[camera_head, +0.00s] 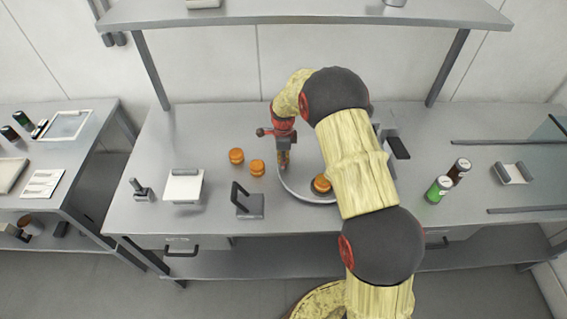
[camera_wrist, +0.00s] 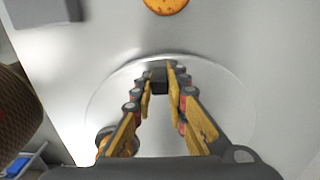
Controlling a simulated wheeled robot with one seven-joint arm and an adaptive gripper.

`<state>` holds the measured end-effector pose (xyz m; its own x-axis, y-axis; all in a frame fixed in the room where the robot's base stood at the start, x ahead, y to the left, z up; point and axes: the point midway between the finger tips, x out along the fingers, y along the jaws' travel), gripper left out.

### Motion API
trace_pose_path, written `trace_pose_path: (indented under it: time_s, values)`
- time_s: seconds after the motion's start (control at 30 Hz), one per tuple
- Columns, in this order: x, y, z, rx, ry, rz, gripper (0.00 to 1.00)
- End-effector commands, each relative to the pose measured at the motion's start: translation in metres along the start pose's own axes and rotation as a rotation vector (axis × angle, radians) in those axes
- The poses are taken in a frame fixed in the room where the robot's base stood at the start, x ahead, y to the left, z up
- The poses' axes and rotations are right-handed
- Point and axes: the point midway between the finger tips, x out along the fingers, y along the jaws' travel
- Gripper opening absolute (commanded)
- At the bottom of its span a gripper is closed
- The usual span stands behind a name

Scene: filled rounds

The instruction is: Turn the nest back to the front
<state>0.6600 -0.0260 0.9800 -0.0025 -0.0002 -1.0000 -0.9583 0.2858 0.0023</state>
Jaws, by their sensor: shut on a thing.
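A round pale turntable plate (camera_head: 292,190) lies on the steel bench, partly hidden behind my arm. A dark nest with an orange filled round (camera_head: 321,184) in it sits near the plate's front right. The round also shows at lower left in the wrist view (camera_wrist: 103,142), partly behind a finger. My gripper (camera_head: 284,165) points down at the plate's back left edge. In the wrist view my gripper (camera_wrist: 160,82) is shut on a small dark peg (camera_wrist: 158,76) near the plate's edge (camera_wrist: 240,85).
A grey stand (camera_head: 249,207) is at the front, with a white-topped device (camera_head: 183,187) farther left. A green bottle (camera_head: 438,190) and a brown bottle (camera_head: 459,171) stand right. A shelf (camera_head: 290,14) runs above.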

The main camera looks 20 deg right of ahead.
Motion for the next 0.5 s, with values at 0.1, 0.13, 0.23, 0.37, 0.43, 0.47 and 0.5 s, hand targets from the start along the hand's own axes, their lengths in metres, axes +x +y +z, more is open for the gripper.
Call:
trace_pose_path:
  time_s: [0.1,0.13,0.23,0.37,0.43,0.47,0.5]
  values:
    - [-0.0011,-0.0026,0.0002,0.007,-0.002,-0.005,0.0]
    - [-0.0011,-0.0028,0.0002,0.007,-0.002,-0.005,0.0]
    - [-0.0014,-0.0032,0.0003,0.008,-0.002,-0.006,0.0]
    - [-0.0016,-0.0036,0.0004,0.007,-0.002,-0.008,0.0]
    - [-0.0017,-0.0038,0.0004,0.007,-0.002,-0.008,0.15]
    - [-0.0018,-0.0039,0.0005,0.007,-0.003,-0.009,0.17]
    - [-0.0018,-0.0039,0.0005,0.007,-0.003,-0.009,0.19]
